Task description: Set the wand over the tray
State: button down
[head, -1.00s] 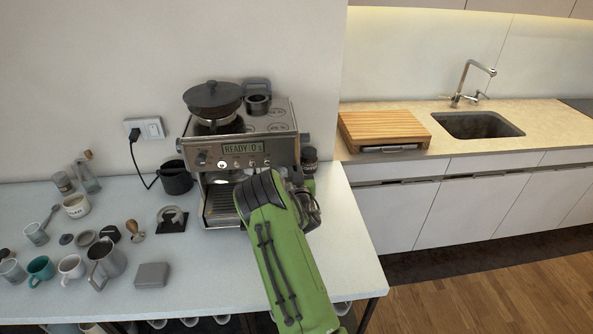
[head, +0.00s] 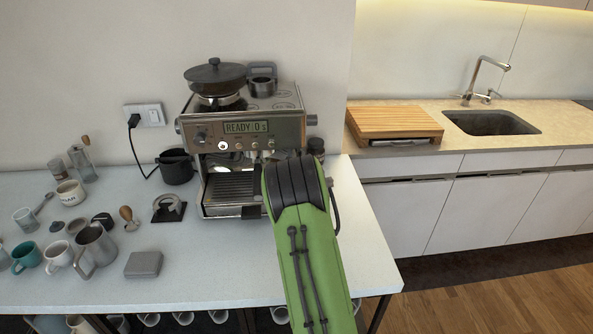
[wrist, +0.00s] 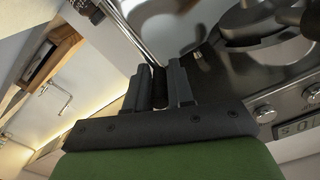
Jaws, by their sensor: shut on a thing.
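The coffee machine (head: 247,128) stands on the white table, with its slatted drip tray (head: 232,206) low at its front, partly covered by my arm. My arm reaches in at the tray's right side and hides my gripper and most of the wand in the head view. In the wrist view my gripper (wrist: 160,82) is shut on the wand (wrist: 137,33), a thin shiny metal tube that runs up and left from between the dark fingers. Whether the wand's tip is over the tray is hidden.
A jug (head: 95,246), a grey box (head: 143,264), a tamper (head: 129,218) and several cups lie left of the machine. A black pitcher (head: 176,167) stands against its left side. A counter with a cutting board (head: 393,122) and sink (head: 490,122) is at the right.

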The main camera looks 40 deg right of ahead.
jog(key=shift+s+d+f+m+b, duration=0.25)
jog(key=shift+m+b, duration=0.45)
jog(key=shift+b, duration=0.5)
jog(key=shift+w+a, duration=0.1)
jog(key=shift+w+a+r, duration=0.1)
jog(key=shift+r, duration=0.05)
jog(key=c, duration=1.1)
grip_release()
jog(key=b+v, duration=0.3)
jog(key=v, duration=1.2)
jog(key=shift+s+a, duration=0.3)
